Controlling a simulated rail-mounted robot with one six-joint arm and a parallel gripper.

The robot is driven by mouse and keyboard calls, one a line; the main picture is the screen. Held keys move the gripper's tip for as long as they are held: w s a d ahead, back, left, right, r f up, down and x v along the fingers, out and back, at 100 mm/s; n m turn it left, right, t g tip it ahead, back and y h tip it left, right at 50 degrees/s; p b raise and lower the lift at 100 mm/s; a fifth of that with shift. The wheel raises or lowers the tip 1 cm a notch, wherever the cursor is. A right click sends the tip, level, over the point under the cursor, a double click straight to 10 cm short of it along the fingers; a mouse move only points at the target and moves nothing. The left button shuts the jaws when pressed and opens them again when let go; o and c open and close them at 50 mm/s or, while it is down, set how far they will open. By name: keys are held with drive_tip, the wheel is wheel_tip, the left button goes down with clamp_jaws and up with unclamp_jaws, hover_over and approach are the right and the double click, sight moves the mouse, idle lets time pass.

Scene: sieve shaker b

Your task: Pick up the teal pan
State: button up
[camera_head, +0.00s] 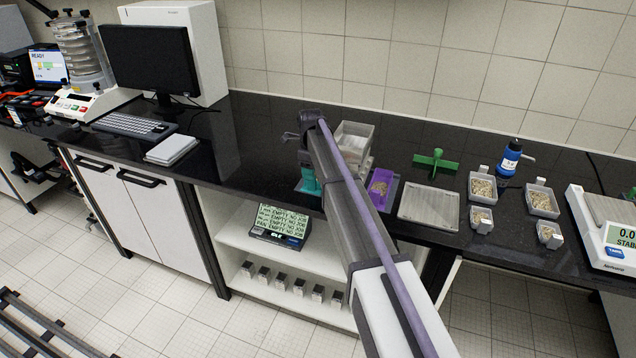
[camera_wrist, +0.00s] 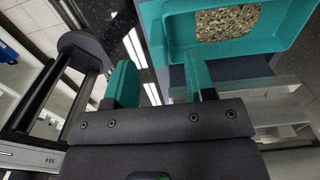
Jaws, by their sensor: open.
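The teal pan shows in the wrist view (camera_wrist: 268,43), at the upper right, with a heap of pale brown grains in it. My gripper (camera_wrist: 159,82) is open, with two teal fingers apart and nothing seen held between them. The pan lies beyond and to the right of the right finger; I cannot tell whether they touch. In the head view, a teal patch (camera_head: 309,182) shows on the counter just left of my arm. My arm hides much of that spot, and I cannot tell pan from fingers there.
Right of my arm are a purple pan (camera_head: 387,180) with grains, a pale tray (camera_head: 429,208), a green tool (camera_head: 436,160), several small grain containers, a blue bottle (camera_head: 510,157) and a balance (camera_head: 612,225). A clear bin (camera_head: 354,138) stands behind. The counter left of my arm is largely clear.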

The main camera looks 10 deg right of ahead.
sight(311, 189)
wheel_tip(311, 189, down, 4)
drive_tip(key=shift+w+b, duration=0.1)
drive_tip(key=shift+b, duration=1.15)
drive_tip(key=shift+r, duration=0.25)
drive_tip(key=shift+c, duration=0.3)
clamp_jaws()
